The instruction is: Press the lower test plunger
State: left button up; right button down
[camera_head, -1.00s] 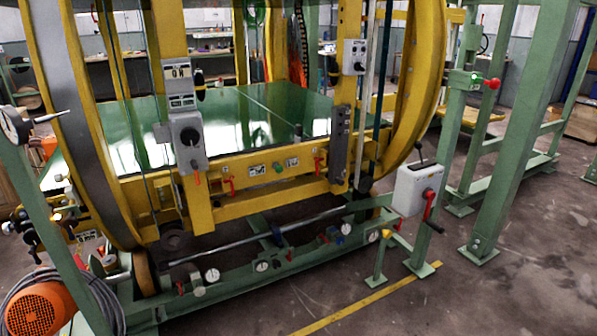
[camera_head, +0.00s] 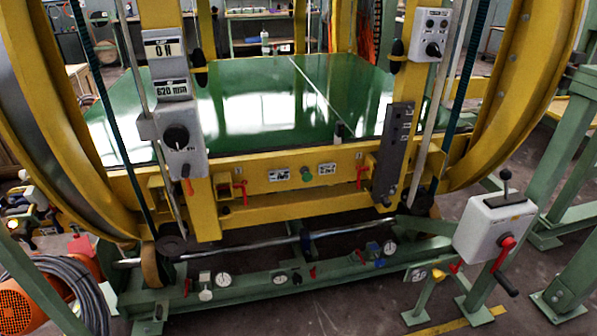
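The ring inverter's yellow frame (camera_head: 330,203) stands ahead of me. On its front beam a green round knob (camera_head: 307,174) sits between two white pictogram plates. Two black-capped, plunger-like parts show on the uprights, one at left (camera_head: 199,70) and one at right (camera_head: 398,55). I cannot tell which part is the lower test plunger; no readable label names it. Neither of my grippers is in view.
A grey control box (camera_head: 180,139) hangs on the left upright. A white lever box (camera_head: 494,228) with a red handle stands at right. Gauges line the green base rail (camera_head: 240,293). An orange motor (camera_head: 22,308) and coiled hose lie at lower left. Open floor shows in front.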

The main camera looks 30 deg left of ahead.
aim_at(307, 177)
jog(key=u, duration=0.9)
jog(key=i, duration=0.85)
jog(key=u, duration=0.95)
